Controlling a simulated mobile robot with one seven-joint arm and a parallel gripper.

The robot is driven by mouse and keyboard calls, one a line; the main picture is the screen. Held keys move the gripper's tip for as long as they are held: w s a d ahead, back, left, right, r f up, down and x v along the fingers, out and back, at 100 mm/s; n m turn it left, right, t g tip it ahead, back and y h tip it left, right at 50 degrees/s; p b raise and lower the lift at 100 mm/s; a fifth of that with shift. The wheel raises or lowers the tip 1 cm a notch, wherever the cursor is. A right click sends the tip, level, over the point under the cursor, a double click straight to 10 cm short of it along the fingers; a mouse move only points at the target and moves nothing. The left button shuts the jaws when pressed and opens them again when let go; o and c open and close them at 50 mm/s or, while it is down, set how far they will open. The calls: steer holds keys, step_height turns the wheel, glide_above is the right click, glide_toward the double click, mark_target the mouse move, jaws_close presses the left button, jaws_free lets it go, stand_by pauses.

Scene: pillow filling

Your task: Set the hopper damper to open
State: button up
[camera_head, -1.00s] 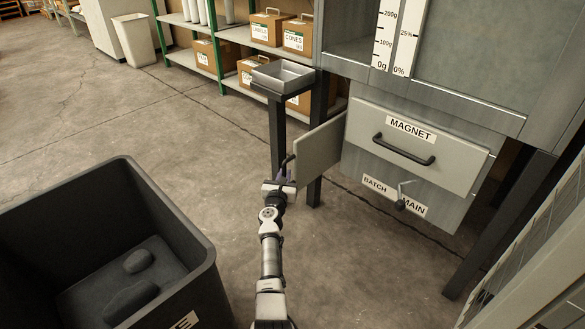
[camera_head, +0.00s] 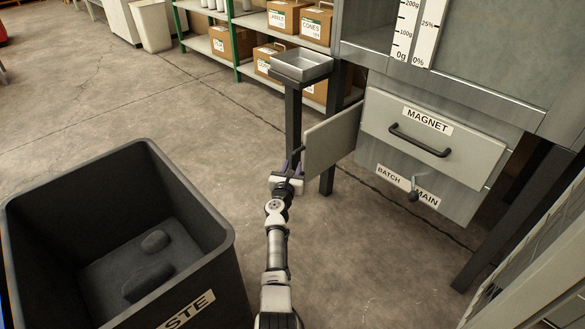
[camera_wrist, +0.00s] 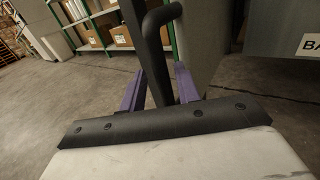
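The hopper's damper is not clearly marked. A small lever (camera_head: 413,190) stands on the hopper's lower front between the BATCH (camera_head: 389,176) and MAIN (camera_head: 427,197) labels. To its left a plain grey panel (camera_head: 330,138) stands out at an angle from the hopper's front. My gripper (camera_head: 287,170) is low at the panel's left edge. In the wrist view its purple fingers (camera_wrist: 159,80) lie on either side of a bent dark handle bar (camera_wrist: 157,50). The bar is between the fingers, but firm contact on both sides cannot be made out.
A MAGNET drawer (camera_head: 432,137) with a dark handle is above the lever. A metal tray (camera_head: 302,66) on a post stands behind the panel. A dark waste bin (camera_head: 222,262) is at left. Shelves with boxes (camera_head: 236,42) are at the back. Open floor lies between bin and hopper.

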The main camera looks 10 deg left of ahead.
step_height(320, 180, up, 20)
steer(key=p, duration=1.6)
steer(key=shift+r, duration=0.1)
